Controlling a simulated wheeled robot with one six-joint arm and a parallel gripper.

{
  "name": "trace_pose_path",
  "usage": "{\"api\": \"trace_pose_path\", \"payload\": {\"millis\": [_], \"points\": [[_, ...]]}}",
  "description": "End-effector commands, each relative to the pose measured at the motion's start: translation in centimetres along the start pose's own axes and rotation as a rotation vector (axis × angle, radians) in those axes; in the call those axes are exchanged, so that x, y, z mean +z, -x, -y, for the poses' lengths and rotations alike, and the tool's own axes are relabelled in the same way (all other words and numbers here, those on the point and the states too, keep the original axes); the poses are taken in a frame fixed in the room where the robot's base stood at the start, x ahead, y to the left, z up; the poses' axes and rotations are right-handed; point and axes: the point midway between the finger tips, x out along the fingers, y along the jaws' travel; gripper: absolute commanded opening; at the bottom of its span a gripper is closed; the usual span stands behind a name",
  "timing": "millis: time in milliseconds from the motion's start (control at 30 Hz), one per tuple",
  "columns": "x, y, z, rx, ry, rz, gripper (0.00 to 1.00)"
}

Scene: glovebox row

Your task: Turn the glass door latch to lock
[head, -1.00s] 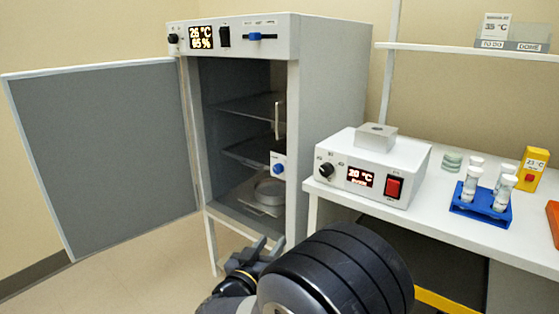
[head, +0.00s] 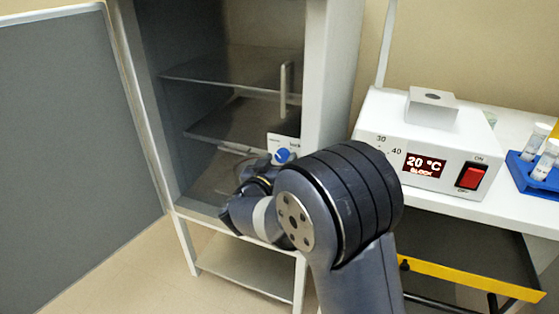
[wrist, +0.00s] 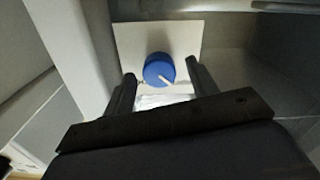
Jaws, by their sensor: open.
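The latch is a blue round knob (head: 283,156) on a white plate (head: 275,140) at the right side of the cabinet opening. A pale upright handle (head: 286,85) stands above it. In the wrist view the knob (wrist: 158,66) shows a white pointer line slanting to the lower right, on its white plate (wrist: 180,36). My gripper (wrist: 160,74) is open, its two fingers reaching to either side of the knob in the picture. I cannot tell whether they touch it. In the head view my arm hides most of the gripper. The glass itself is hard to make out.
The grey outer door (head: 70,150) stands wide open at the left. A heater box (head: 440,160) and a blue tube rack (head: 530,172) stand on the right bench.

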Motion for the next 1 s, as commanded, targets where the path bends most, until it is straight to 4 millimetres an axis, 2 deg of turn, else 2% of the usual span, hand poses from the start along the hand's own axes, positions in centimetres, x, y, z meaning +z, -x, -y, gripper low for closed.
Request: {"api": "trace_pose_path", "payload": {"millis": [133, 400, 900, 1000], "points": [[0.03, -0.88, -0.03, 0.0, 0.0, 0.001, 0.55], [-0.02, -0.96, -0.01, 0.0, 0.0, 0.0, 0.55], [-0.02, -0.93, 0.0, -0.001, 0.0, 0.0, 0.14], [-0.01, -0.93, 0.0, -0.001, 0.0, 0.0, 0.11]]}}
